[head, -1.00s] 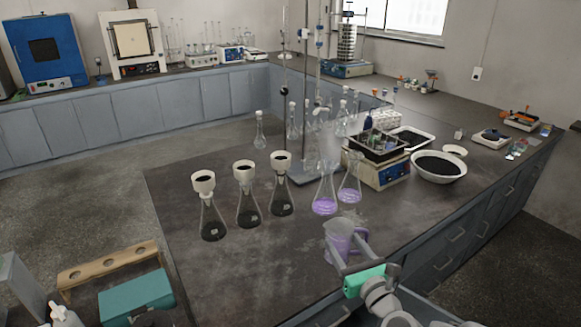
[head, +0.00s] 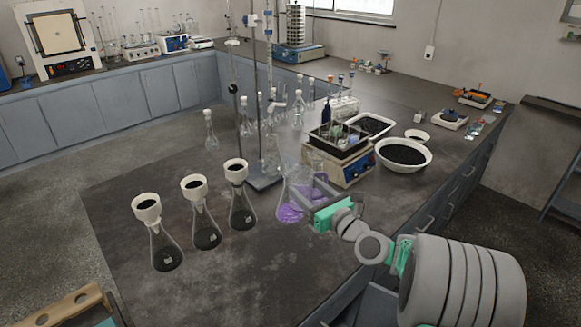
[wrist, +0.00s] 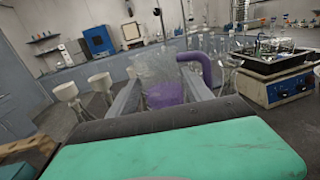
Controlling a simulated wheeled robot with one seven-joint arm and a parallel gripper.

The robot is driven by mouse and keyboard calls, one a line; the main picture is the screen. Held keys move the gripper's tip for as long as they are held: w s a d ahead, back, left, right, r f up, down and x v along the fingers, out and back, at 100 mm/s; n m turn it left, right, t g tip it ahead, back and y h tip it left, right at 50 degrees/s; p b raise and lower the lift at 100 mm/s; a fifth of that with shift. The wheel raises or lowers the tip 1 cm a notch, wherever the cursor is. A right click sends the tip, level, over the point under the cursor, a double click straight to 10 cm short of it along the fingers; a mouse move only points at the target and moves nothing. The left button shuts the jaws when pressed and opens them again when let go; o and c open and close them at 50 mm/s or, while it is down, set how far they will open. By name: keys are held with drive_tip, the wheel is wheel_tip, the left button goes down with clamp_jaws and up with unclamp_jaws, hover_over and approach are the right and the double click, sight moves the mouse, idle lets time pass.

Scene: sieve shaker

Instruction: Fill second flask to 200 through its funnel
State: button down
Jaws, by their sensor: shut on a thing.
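Three conical flasks stand in a row, each with a white funnel holding something dark: the left flask (head: 166,252), the second flask (head: 206,230) with its funnel (head: 194,187), and the third flask (head: 242,213). They look dark through the glass. My gripper (head: 312,195) is to the right of the row, shut on a clear jug with purple liquid (wrist: 165,94) and a purple handle (wrist: 207,66). The jug looks roughly upright in the wrist view. In the head view my fingers and purple flask glass overlap it, so its outline is unclear.
A conical flask with purple liquid (head: 289,212) stands close beside my gripper. A stand (head: 262,182), a device with a black tray (head: 349,166) and a white bowl of dark grains (head: 404,153) are behind.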

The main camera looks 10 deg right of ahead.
drive_tip(key=w+d+r+n+y+p, duration=0.1)
drive_tip(key=w+d+r, duration=0.2)
drive_tip(key=w, duration=0.3)
drive_tip(key=w+d+r+n+y, duration=0.1)
drive_tip(key=w+d+r, duration=0.2)
drive_tip(key=w, duration=0.4)
drive_tip(key=w+d+f+n+g+y+p, duration=0.1)
drive_tip(key=w+d+f+g+y+p, duration=0.1)
drive_tip(key=w+d, duration=0.3)
drive_tip(key=shift+w+d+f, duration=0.2)
drive_tip(key=shift+w+f, duration=0.45)
drive_tip(key=shift+w, duration=1.25)
